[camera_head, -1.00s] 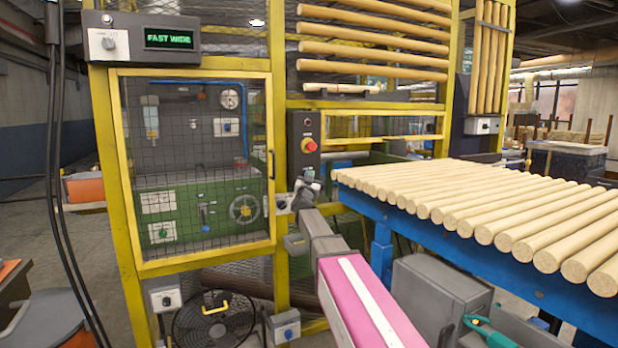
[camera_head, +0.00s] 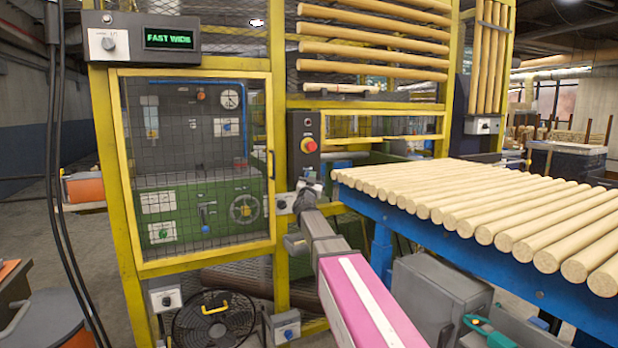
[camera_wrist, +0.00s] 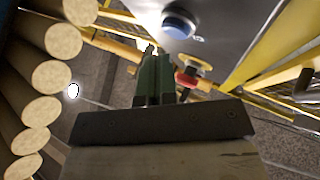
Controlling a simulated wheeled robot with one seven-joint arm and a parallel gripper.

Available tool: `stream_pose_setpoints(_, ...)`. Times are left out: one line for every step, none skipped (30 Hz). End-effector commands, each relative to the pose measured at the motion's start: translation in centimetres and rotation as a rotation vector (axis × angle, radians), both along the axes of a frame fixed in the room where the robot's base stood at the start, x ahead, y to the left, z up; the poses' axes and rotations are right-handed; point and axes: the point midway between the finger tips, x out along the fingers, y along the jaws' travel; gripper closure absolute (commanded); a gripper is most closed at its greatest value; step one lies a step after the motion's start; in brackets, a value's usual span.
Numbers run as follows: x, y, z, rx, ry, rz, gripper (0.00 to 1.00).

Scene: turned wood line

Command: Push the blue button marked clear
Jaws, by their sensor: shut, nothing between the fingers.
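The blue button (camera_wrist: 180,22) is a round cap on a grey plate at the top of the wrist view. A small pale mark lies beside it, too small to read. My gripper (camera_wrist: 151,52) is shut and empty, its green fingers pointing toward the plate. The fingertips appear below and left of the button in that picture; I cannot tell whether they touch the plate. In the head view my gripper (camera_head: 309,187) is at the bottom of the dark control box (camera_head: 307,163). I cannot make out the blue button in that view.
A red stop button (camera_head: 309,145) on yellow sits on the control box; it also shows close to my fingers in the wrist view (camera_wrist: 188,78). A blue-framed table of wooden rods (camera_head: 480,200) stands to the right. A yellow-framed mesh door (camera_head: 195,170) is on the left.

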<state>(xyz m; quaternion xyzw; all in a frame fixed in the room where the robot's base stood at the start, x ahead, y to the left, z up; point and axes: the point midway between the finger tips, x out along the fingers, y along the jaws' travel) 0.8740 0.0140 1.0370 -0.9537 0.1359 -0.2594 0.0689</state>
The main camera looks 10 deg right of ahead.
Motion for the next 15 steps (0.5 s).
stream_pose_setpoints(-0.3,-0.1,0.0,0.000,0.000,0.000,1.00)
stream_pose_setpoints(-0.5,-0.1,0.0,0.000,0.000,0.000,1.00)
stream_pose_setpoints(-0.8,-0.2,0.0,0.000,0.000,0.000,1.00)
stream_pose_setpoints(-1.0,-0.3,0.0,0.000,0.000,0.000,1.00)
stream_pose_setpoints(-1.3,-0.4,0.0,0.000,0.000,0.000,1.00)
stream_pose_setpoints(-1.6,-0.5,0.0,0.000,0.000,0.000,1.00)
stream_pose_setpoints(-1.9,-0.6,0.0,0.000,0.000,0.000,1.00)
stream_pose_setpoints(-2.1,-0.6,0.0,0.000,0.000,0.000,1.00)
stream_pose_setpoints(-2.5,-0.7,0.0,0.001,0.000,0.000,1.00)
stream_pose_setpoints(-2.7,-0.8,0.0,0.001,0.000,0.000,1.00)
stream_pose_setpoints(-2.9,-0.9,0.0,0.001,0.000,0.000,1.00)
stream_pose_setpoints(-3.3,-1.0,0.0,0.001,0.000,0.000,1.00)
stream_pose_setpoints(-3.5,-1.1,0.0,0.001,0.000,0.000,1.00)
stream_pose_setpoints(-3.8,-1.2,0.0,0.001,0.000,0.000,1.00)
stream_pose_setpoints(-4.1,-1.3,0.0,0.000,0.000,0.000,1.00)
